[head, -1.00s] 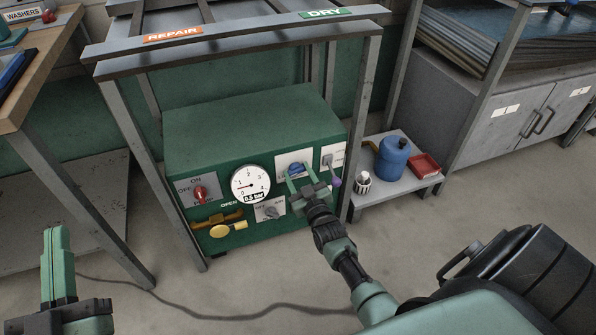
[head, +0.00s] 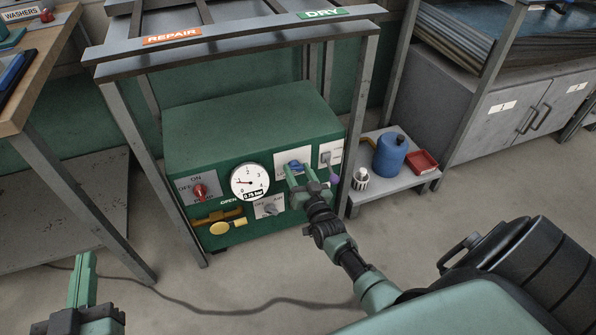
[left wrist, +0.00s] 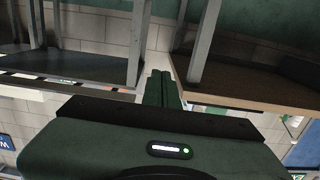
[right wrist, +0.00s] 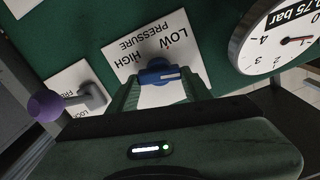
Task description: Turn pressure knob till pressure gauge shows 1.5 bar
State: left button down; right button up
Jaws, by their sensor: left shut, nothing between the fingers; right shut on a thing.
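The blue pressure knob (head: 296,165) sits on a white plate on the green machine's front; in the right wrist view the knob (right wrist: 159,74) is below the words LOW, HIGH and PRESSURE. My right gripper (head: 300,180) is shut on the knob, with one finger on each side of it. The round white pressure gauge (head: 249,181) is left of the knob in the head view, and its readout shows 0.75 bar. The gauge also shows in the right wrist view (right wrist: 280,38). My left gripper (head: 84,262) is shut and empty, low at the left, away from the machine.
A red switch (head: 200,191), a yellow valve handle (head: 228,228) and a grey knob (head: 270,208) share the panel. A purple-tipped lever (head: 334,178) is close to my right gripper. A metal frame (head: 362,110) surrounds the machine. A cable (head: 200,309) lies on the floor.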

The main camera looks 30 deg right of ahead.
dwell(0.3)
jog(key=o, duration=1.4)
jog(key=shift+c, duration=0.2)
jog(key=shift+s, duration=0.2)
pick_arm(q)
jog(key=s+a+f+g+y+p, duration=0.2)
jog(key=s+f+g, duration=0.3)
jog(key=f, duration=0.5)
jog(key=shift+a+f+g, duration=0.15)
jog(key=shift+a+g, duration=0.3)
jog(key=shift+g, duration=0.35)
pick_arm(e)
jog(key=v, duration=0.7)
jog(key=shift+s, duration=0.2)
jog(key=shift+a, duration=0.15)
